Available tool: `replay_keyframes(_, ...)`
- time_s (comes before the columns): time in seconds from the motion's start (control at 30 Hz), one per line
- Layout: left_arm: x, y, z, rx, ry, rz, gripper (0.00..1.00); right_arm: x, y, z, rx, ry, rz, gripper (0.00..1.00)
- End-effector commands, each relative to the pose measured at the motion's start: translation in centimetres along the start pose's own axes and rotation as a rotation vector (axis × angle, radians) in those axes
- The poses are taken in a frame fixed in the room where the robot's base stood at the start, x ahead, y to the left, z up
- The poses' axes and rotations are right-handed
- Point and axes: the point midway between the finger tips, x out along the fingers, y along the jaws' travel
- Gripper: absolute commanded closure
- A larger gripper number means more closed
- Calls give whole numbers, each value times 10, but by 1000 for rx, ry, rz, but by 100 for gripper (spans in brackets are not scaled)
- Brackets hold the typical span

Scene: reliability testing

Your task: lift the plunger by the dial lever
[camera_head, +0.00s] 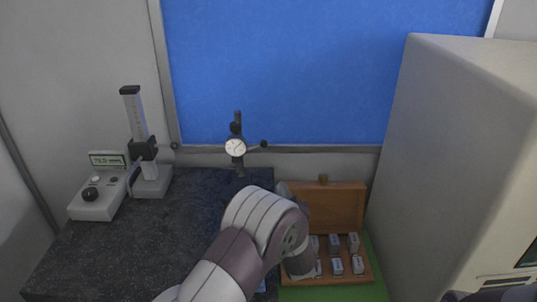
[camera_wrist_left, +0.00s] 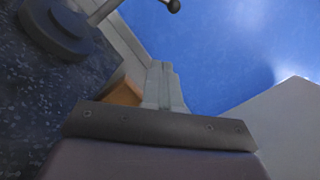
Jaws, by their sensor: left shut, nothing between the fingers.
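The dial indicator (camera_head: 235,148) has a round white face and stands upright on a dark stem at the back of the dark granite plate, in front of the blue panel. A thin lever with a black ball knob (camera_head: 263,144) sticks out on its right. The plunger is too small to make out. In the left wrist view, a ball-ended rod (camera_wrist_left: 173,6) shows at the top edge, beside a dark round base (camera_wrist_left: 58,28). My left gripper (camera_wrist_left: 163,70) is shut and empty, apart from the rod. In the head view my left arm hides its fingertips. My right gripper is out of view.
A height gauge (camera_head: 142,150) and a small readout box (camera_head: 98,202) stand at the plate's left. An open wooden box (camera_head: 335,205) with several metal blocks (camera_head: 337,267) sits at the right on a green mat. A large grey cabinet (camera_head: 450,150) bounds the right side.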

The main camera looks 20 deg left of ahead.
Motion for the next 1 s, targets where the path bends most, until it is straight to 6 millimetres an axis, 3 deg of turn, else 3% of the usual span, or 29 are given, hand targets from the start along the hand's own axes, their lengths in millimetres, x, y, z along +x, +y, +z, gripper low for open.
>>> replay_keyframes(0.17, 26, -3, 4, -1, -2, 1, 100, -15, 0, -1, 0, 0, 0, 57)
replay_keyframes(0.53, 104, -4, 10, -1, -1, 1, 100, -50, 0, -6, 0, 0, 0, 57)
replay_keyframes(0.73, 121, -2, 26, -1, 2, 1, 100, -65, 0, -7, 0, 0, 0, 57)
replay_keyframes(1.0, 126, 0, 28, -2, 2, 0, 100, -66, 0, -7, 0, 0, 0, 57)
